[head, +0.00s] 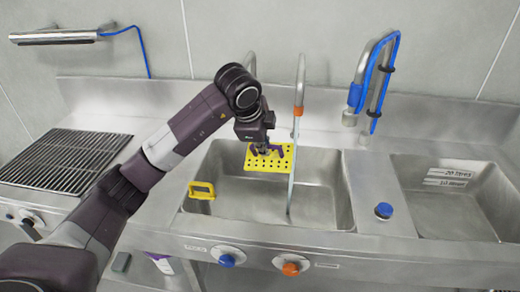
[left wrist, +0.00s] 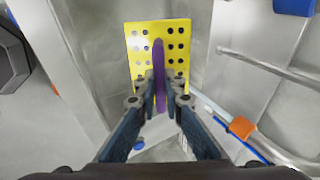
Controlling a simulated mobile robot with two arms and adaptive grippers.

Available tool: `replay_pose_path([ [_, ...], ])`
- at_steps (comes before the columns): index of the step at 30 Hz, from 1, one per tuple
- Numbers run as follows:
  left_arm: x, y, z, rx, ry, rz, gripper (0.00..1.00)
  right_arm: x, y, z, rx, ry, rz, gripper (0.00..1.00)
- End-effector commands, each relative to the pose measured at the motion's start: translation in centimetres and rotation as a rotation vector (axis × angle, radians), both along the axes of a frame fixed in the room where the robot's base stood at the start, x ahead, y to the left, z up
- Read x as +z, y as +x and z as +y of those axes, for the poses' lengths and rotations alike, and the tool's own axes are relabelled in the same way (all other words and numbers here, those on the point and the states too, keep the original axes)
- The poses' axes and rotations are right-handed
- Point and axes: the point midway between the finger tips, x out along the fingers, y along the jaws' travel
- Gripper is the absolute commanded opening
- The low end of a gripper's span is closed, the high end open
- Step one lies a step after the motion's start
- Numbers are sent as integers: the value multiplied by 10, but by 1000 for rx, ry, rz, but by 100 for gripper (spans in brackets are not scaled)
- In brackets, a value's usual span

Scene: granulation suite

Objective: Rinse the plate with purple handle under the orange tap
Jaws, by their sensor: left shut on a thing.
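The yellow perforated plate (head: 268,161) hangs over the left sink basin. Its purple handle (left wrist: 159,78) is between the fingers of my left gripper (left wrist: 160,88), which is shut on it; in the head view this gripper (head: 262,146) is above the basin. The orange tap, a gooseneck with an orange band (head: 298,111), is just right of the plate; the band also shows in the left wrist view (left wrist: 241,127). A thin pale line, apparently water, runs from it into the basin. The plate appears left of this line, apart from it. My right gripper is not in view.
The basin (head: 325,205) has a yellow loop-shaped piece (head: 202,190) at its left rim. An orange knob (head: 291,267) and a blue knob (head: 227,261) are on the front. A blue-hosed tap (head: 355,95) stands right, near a second basin (head: 440,215). A grille (head: 65,160) lies left.

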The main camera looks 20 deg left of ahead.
Motion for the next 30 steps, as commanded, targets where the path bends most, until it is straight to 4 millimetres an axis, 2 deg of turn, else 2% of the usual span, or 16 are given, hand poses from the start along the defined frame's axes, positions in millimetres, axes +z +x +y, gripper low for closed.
replay_pose_path([
  [14,-7,47,-2,0,-2,-2,0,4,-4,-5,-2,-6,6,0],
  [21,-13,70,-2,0,0,-2,0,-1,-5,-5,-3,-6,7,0],
  [30,-16,86,-3,-1,0,-1,0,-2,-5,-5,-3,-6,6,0],
])
